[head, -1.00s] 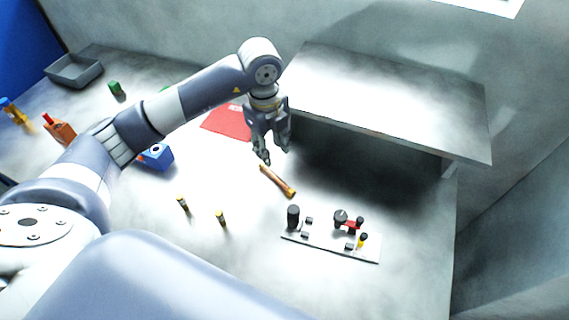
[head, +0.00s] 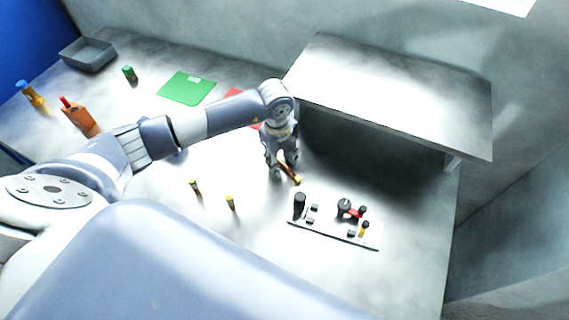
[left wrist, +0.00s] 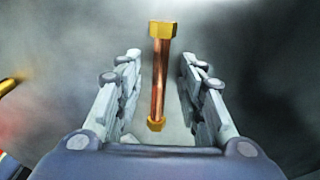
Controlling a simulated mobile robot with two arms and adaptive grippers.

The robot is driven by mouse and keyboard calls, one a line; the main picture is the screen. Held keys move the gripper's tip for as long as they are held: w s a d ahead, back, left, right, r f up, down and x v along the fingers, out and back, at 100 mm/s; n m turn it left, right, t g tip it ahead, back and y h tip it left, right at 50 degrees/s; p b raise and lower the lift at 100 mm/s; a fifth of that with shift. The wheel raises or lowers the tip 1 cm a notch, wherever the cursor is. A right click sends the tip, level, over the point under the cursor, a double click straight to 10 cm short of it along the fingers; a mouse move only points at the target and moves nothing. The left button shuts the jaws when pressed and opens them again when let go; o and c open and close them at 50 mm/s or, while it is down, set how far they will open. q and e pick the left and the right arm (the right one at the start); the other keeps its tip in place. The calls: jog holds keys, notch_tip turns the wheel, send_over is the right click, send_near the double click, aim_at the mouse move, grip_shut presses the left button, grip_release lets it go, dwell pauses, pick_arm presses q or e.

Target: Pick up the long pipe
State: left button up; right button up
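The long pipe (head: 290,173) is a copper rod with brass ends and lies on the table. In the left wrist view the pipe (left wrist: 159,75) lies between the two open fingers, with a gap on each side. My left gripper (head: 284,173) is right over the pipe and hides part of it in the head view. In the left wrist view the left gripper (left wrist: 160,85) is open and holds nothing. My right gripper is not in view.
Two short brass-ended pieces (head: 195,187) (head: 231,203) stand nearby. A fixture plate (head: 335,236) with black posts lies to the right. A raised shelf (head: 400,95) is behind. Bottles (head: 80,117), a grey tray (head: 88,53) and a green mat (head: 187,88) are far left.

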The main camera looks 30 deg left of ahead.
pick_arm(q)
grip_shut()
